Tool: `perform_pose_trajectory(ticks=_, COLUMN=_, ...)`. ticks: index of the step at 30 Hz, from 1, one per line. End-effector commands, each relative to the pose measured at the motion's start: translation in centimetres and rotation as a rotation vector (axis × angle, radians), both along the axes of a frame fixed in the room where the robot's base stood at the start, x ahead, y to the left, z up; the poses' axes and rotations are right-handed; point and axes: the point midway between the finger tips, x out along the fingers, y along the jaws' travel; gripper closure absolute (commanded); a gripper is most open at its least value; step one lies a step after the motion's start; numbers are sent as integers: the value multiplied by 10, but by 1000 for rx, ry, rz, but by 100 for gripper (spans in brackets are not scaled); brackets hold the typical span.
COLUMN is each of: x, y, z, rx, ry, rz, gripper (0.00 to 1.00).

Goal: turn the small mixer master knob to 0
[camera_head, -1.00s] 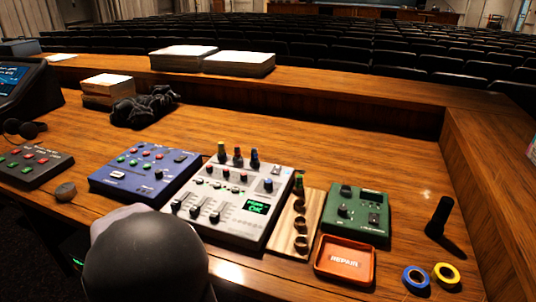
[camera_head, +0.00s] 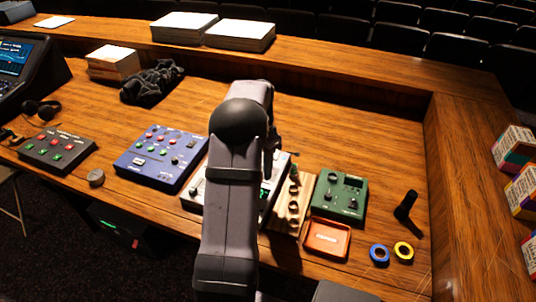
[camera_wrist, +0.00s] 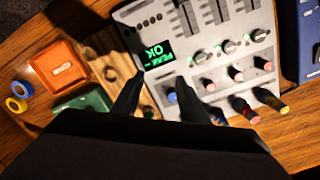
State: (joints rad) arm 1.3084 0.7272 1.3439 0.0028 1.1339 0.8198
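The small white mixer (camera_wrist: 185,46) fills the middle of the wrist view, with faders, small knobs and a green display (camera_wrist: 158,53) reading "PEAK OK". A blue-capped knob (camera_wrist: 172,97) sits near the display; I take it for the master knob, but its label and pointer cannot be read. My gripper (camera_wrist: 160,78) is open, with its two dark fingers apart on either side of this knob in the picture. The knob appears closer to the right finger; contact cannot be told. In the head view my arm hides most of the mixer (camera_head: 192,193).
Taller coloured knobs (camera_wrist: 243,109) stand close to the right finger. A wooden strip with rings (camera_head: 292,207), a green box (camera_head: 338,196) and an orange tray (camera_head: 327,238) lie right of the mixer. A blue control box (camera_head: 160,155) lies left.

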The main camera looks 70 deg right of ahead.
Motion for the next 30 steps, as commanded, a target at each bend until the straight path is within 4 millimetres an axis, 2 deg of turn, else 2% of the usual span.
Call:
perform_pose_trajectory(ticks=1, x=-1, y=-16, z=8, rx=-20, ry=-14, rz=-11, gripper=60)
perform_pose_trajectory(ticks=3, x=-2, y=-32, z=11, rx=-46, ry=-30, rz=-19, gripper=60)
perform_pose_trajectory(ticks=6, x=-3, y=-48, z=14, rx=-71, ry=-44, rz=-28, gripper=60)
perform_pose_trajectory(ticks=9, x=-4, y=-56, z=14, rx=-84, ry=-52, rz=-32, gripper=60)
perform_pose_trajectory(ticks=19, x=-3, y=-57, z=4, rx=-86, ry=-53, rz=-31, gripper=60)
perform_pose_trajectory(ticks=30, x=-1, y=-58, z=-41, rx=-84, ry=-53, rz=-31, gripper=60)
